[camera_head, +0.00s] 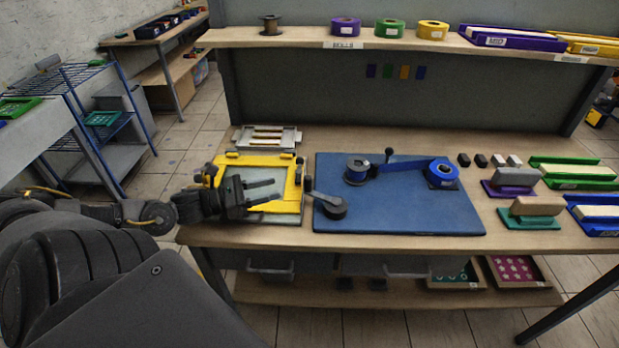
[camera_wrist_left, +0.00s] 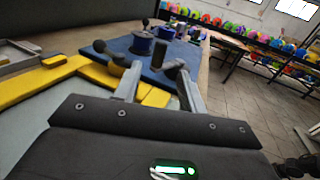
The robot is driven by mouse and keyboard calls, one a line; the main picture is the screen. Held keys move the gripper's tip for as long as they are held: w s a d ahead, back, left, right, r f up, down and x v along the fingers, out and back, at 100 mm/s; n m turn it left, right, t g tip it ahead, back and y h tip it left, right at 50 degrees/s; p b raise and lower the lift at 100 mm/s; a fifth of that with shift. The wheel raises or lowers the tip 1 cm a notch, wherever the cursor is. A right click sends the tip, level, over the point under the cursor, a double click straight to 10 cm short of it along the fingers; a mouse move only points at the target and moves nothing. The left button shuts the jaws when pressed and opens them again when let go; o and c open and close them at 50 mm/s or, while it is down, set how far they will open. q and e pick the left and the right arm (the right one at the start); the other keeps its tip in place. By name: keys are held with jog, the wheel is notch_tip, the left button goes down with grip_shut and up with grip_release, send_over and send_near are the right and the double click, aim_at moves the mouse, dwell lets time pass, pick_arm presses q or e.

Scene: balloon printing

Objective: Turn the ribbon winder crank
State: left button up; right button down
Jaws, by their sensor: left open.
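The ribbon winder (camera_head: 357,170) stands on the blue mat (camera_head: 400,215), with a dark spool. A thin arm ends in a black knob (camera_head: 389,153), apparently the crank. Blue ribbon runs from the spool to a blue roll (camera_head: 443,173) on the right. In the left wrist view the winder (camera_wrist_left: 143,43) is ahead, beyond the fingers. My left gripper (camera_head: 279,190) is open and empty above the yellow-framed screen (camera_head: 240,160), left of the mat and clear of the winder. Its fingers also show in the wrist view (camera_wrist_left: 158,86).
A black lever-like part (camera_head: 330,206) lies at the mat's left edge, between my gripper and the winder. A grey tray (camera_head: 292,136) stands behind the screen. Stamps, small blocks and colored trays (camera_head: 572,180) fill the right side. The mat's front is clear.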

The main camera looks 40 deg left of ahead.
aim_at(308, 180)
pick_arm(q)
jog(key=x, duration=0.9)
jog(key=shift+w+d+r, duration=0.15)
jog(key=shift+w, duration=0.1)
jog(key=shift+p+x, duration=0.35)
jog(key=shift+x, duration=0.45)
grip_shut()
